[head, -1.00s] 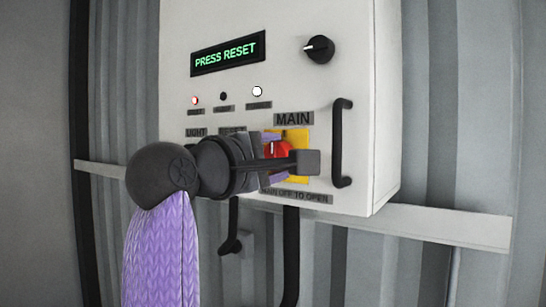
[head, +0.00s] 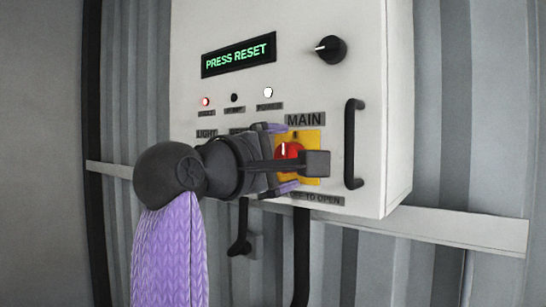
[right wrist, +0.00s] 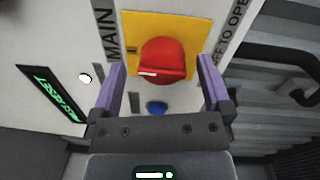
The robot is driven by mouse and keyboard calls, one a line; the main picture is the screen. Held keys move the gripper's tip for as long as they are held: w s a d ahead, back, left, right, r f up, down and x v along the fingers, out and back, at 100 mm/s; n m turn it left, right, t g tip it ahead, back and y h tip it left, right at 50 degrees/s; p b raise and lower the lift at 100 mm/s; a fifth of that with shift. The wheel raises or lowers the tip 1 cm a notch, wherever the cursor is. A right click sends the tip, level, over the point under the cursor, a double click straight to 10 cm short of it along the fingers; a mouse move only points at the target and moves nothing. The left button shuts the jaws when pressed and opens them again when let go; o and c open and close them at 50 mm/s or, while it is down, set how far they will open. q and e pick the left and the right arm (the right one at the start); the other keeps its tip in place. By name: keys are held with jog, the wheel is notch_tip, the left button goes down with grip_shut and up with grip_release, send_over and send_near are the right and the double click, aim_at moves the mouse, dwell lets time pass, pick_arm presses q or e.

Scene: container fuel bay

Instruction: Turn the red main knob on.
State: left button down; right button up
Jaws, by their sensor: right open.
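The red main knob (head: 290,150) sits on a yellow plate (head: 313,141) under the MAIN label. Its white mark points up toward that label. The knob also shows in the right wrist view (right wrist: 165,60), in front of my jaws. My right gripper (head: 284,158) is open, with one purple-padded finger above the knob and one below. In the wrist view the fingers are to either side of the knob, with clear gaps. Contact is not visible. My left gripper is not in view.
The white cabinet (head: 360,30) has a display (head: 238,54) reading PRESS RESET, a black dial (head: 331,49) and a black handle (head: 354,144) right of the knob. A red lamp (head: 206,101) and a white lamp (head: 268,92) are lit. A blue button (right wrist: 156,108) is close to the knob.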

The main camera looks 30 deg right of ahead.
jog(key=b+v, duration=0.1)
jog(key=v, duration=0.8)
jog(key=shift+s+a+b, duration=0.15)
jog(key=shift+a+b, duration=0.1)
jog(key=shift+b, duration=0.1)
